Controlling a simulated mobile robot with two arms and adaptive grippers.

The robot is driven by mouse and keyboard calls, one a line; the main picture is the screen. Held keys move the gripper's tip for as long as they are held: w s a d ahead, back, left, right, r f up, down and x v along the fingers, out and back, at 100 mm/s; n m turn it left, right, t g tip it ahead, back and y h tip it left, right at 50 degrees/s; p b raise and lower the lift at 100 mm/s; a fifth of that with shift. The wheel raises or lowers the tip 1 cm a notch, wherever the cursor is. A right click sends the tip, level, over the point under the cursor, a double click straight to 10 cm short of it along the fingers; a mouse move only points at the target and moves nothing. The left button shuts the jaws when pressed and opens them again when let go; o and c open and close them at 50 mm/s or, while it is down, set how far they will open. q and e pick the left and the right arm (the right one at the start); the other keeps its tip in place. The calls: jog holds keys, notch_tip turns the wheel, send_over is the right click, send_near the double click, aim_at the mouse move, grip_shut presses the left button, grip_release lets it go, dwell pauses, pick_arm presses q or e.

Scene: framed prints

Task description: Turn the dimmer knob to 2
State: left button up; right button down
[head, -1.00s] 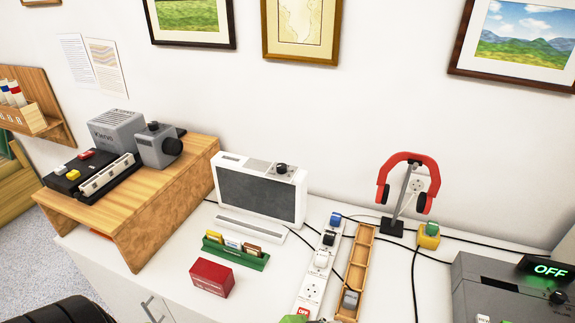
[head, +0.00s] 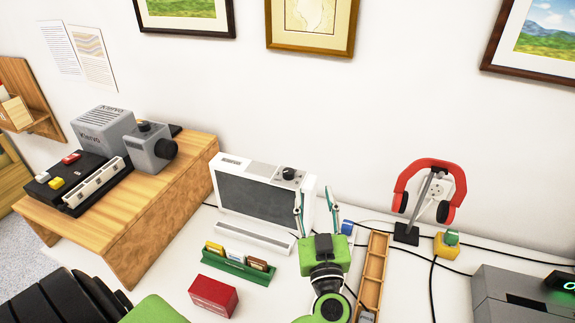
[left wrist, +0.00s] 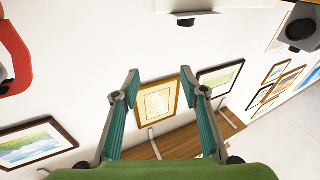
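I see no label that says dimmer. A black knob (head: 289,174) sits on top of the white device with a dark front panel (head: 258,197). Another black knob (head: 165,149) is on the side of a small grey box (head: 147,150) on the wooden riser; this knob also shows in the left wrist view (left wrist: 300,30). I cannot read any setting. My left gripper (head: 315,191) is open and empty, pointing up toward the wall, just right of the white device's knob in the picture. Its spread fingers (left wrist: 160,80) show in the left wrist view. My right gripper is not in view.
A red box (head: 213,296) and a green card holder (head: 239,265) stand in front of the white device. A wooden tray (head: 373,270), a red headset on a stand (head: 405,232), a yellow block (head: 446,246) and cables lie to the right. A grey machine (head: 510,295) is at far right.

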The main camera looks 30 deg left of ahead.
aim_at(290, 176)
pick_arm(q)
jog(key=w+a+f+g, duration=0.1)
jog(key=w+a, duration=0.1)
jog(key=a, duration=0.2)
jog(key=w+a+f+g+p, duration=0.1)
jog(key=w+a, duration=0.2)
jog(key=a, duration=0.1)
jog(key=w+a+f+n+g+y+p, duration=0.1)
jog(key=w+a, duration=0.1)
jog(key=a, duration=0.2)
jog(key=shift+w+f, duration=0.2)
jog(key=shift+w, duration=0.15)
jog(key=shift+w+a+f, duration=0.1)
jog(key=shift+w+a, duration=0.3)
jog(key=shift+a, duration=0.05)
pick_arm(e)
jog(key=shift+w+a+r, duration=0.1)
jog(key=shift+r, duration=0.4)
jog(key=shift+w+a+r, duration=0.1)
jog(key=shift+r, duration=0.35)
pick_arm(q)
jog(key=c, duration=1.1)
jog(key=shift+c, duration=0.2)
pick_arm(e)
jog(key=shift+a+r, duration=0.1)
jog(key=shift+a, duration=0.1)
